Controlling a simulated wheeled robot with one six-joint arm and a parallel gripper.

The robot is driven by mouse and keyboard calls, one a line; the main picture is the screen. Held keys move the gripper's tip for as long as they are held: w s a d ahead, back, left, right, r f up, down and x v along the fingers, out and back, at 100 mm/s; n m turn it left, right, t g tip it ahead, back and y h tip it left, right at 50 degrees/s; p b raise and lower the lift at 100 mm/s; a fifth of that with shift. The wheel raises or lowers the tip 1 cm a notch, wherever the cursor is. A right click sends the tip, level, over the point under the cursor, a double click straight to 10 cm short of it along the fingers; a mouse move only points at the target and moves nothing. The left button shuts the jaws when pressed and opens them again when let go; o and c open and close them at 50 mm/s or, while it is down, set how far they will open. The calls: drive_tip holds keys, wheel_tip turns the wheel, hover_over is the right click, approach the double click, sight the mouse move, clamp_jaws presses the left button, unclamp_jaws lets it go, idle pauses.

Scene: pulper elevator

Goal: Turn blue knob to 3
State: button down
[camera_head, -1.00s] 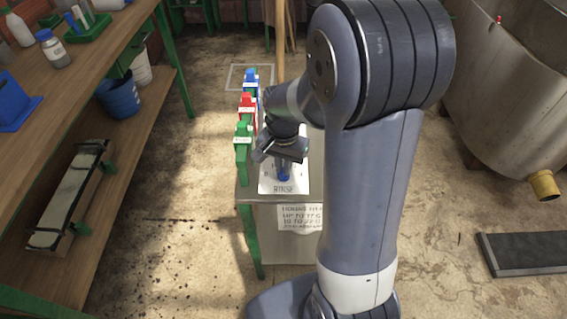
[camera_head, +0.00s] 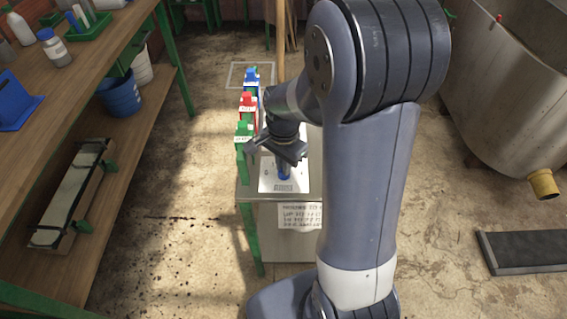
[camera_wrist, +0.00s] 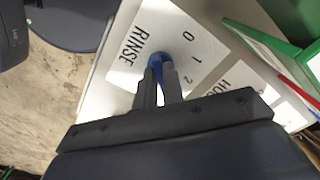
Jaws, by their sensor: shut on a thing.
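The blue knob (camera_wrist: 157,62) sits on a white dial plate marked RINSE (camera_wrist: 135,40), with the numbers 0, 1 and 2 visible around it. In the wrist view my gripper (camera_wrist: 158,75) has its two fingers closed on the knob from either side. My gripper also shows in the head view (camera_head: 283,160), above the front of the small cabinet (camera_head: 245,190), with a bit of the blue knob (camera_head: 284,174) below it. A 3 mark is not visible; the gripper body hides part of the plate. I cannot read the knob's exact pointing.
Green (camera_head: 243,140), red (camera_head: 248,108) and blue (camera_head: 252,78) upright pieces line the cabinet's left edge. Another plate, partly lettered HO (camera_wrist: 228,75), lies beside the RINSE plate. A wooden bench (camera_head: 120,110) stands left and a large tub (camera_head: 510,90) stands right.

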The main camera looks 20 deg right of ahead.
drive_tip(key=c, duration=1.5)
unclamp_jaws()
wheel_tip(320, 180, up, 11)
drive_tip(key=shift+f+p, duration=0.1)
drive_tip(key=shift+p, duration=0.7)
drive_tip(key=shift+f, duration=0.1)
wheel_tip(320, 180, down, 11)
drive_tip(key=shift+r+b, duration=0.1)
drive_tip(key=shift+b, duration=0.75)
drive_tip(key=shift+r+n, duration=0.1)
drive_tip(key=shift+n, duration=0.2)
